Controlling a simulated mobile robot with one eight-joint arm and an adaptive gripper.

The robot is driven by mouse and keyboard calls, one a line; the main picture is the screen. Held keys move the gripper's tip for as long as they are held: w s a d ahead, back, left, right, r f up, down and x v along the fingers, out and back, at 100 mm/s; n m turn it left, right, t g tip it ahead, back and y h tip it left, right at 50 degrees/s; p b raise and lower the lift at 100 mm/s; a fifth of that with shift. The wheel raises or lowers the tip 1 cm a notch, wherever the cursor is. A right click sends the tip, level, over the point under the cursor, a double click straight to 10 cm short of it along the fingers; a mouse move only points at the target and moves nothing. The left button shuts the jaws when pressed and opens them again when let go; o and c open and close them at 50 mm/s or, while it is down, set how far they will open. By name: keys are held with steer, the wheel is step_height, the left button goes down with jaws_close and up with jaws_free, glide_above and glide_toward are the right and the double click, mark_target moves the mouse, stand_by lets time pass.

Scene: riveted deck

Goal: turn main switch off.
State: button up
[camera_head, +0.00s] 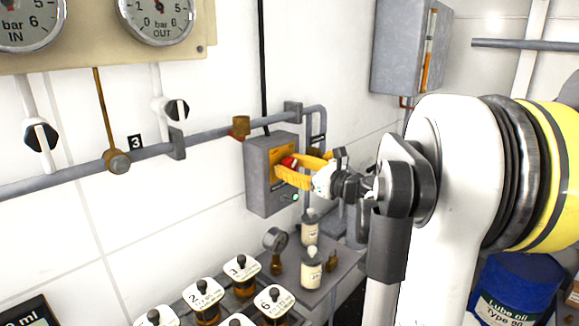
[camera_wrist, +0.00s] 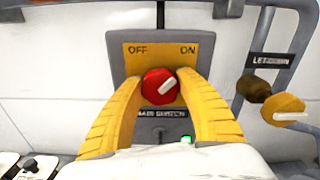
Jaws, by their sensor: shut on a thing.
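The main switch is a red round knob (camera_wrist: 157,86) with a white pointer bar, on a yellow plate (camera_wrist: 160,53) marked OFF at left and ON at right. The bar points up and right, towards ON. The grey switch box (camera_head: 262,190) is on the white wall in the head view. My gripper (camera_wrist: 160,84) has its two yellow fingers shut on the knob, one on each side. In the head view the gripper (camera_head: 302,168) reaches the box from the right and hides part of the knob. A green lamp (camera_wrist: 186,140) glows beside the MAIN SWITCH label.
A wall pipe (camera_head: 215,133) runs behind the box. A yellow-handled valve (camera_wrist: 282,109) near a LET-DOWN label is close on the right. Below are bottles (camera_head: 311,268) and several numbered jars (camera_head: 203,299). A grey cabinet (camera_head: 400,50) hangs at upper right, a blue drum (camera_head: 515,290) stands lower right.

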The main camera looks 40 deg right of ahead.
steer(key=n+p, duration=0.1)
steer(key=n, duration=0.3)
steer(key=n+p, duration=0.1)
steer(key=n, duration=0.8)
steer(key=shift+n, duration=0.3)
steer(key=shift+f+n+p, duration=0.1)
steer(key=shift+n+p, duration=0.3)
steer(key=shift+n, duration=1.7)
steer(key=o, duration=1.2)
steer(key=shift+a, duration=0.1)
